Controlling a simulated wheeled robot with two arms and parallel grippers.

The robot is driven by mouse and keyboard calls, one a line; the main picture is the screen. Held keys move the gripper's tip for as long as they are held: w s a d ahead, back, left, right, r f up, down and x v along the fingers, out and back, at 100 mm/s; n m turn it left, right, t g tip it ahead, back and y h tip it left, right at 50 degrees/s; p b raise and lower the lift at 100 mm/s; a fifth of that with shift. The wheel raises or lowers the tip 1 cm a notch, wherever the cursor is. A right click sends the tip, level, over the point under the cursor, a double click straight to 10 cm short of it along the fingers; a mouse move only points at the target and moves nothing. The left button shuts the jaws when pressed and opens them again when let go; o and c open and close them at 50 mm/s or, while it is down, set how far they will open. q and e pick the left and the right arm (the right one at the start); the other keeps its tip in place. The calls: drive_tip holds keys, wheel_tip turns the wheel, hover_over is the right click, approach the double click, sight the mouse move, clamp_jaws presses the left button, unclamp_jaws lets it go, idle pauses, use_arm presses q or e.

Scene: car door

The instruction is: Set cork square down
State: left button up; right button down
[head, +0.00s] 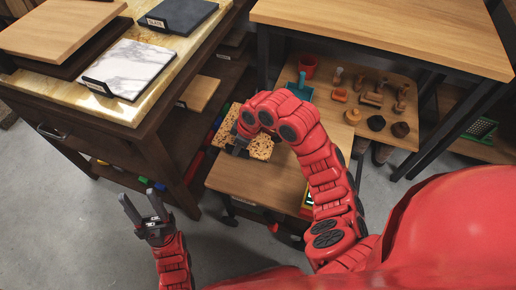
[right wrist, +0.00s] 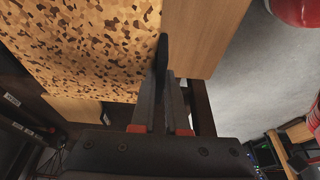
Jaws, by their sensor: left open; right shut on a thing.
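The cork square (head: 262,146) is a speckled tan sheet, over the left part of a low wooden table (head: 262,183) in the head view. My right gripper (head: 240,143) is shut on the cork square's edge, and my own arm hides part of it. In the right wrist view the cork square (right wrist: 85,45) fills the upper left, with the fingers (right wrist: 166,78) at its right edge. I cannot tell whether it touches the tabletop. My left gripper (head: 143,211) is open and empty over the floor at lower left.
A red cup (head: 307,66), a teal dustpan-like item (head: 301,88) and several small wooden pieces stand at the table's back. A taller wooden table (head: 385,32) overhangs there. A dark cabinet with a marble slab (head: 128,68) stands left. The low table's front is largely bare.

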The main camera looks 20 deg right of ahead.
sight(255, 145)
drive_tip(key=d, duration=0.2)
drive_tip(key=w+d, duration=0.1)
drive_tip(key=w+d+b, duration=0.1)
drive_tip(key=d, duration=0.1)
drive_tip(key=shift+d+f, duration=0.25)
drive_tip(key=shift+d, duration=0.1)
wheel_tip(255, 145, down, 4)
drive_tip(key=shift+r+b, duration=0.1)
drive_tip(key=shift+b, duration=0.85)
drive_tip(key=shift+r, duration=0.15)
drive_tip(key=c, duration=0.9)
unclamp_jaws()
drive_tip(key=p+v, duration=0.5)
drive_tip(key=v, duration=0.7)
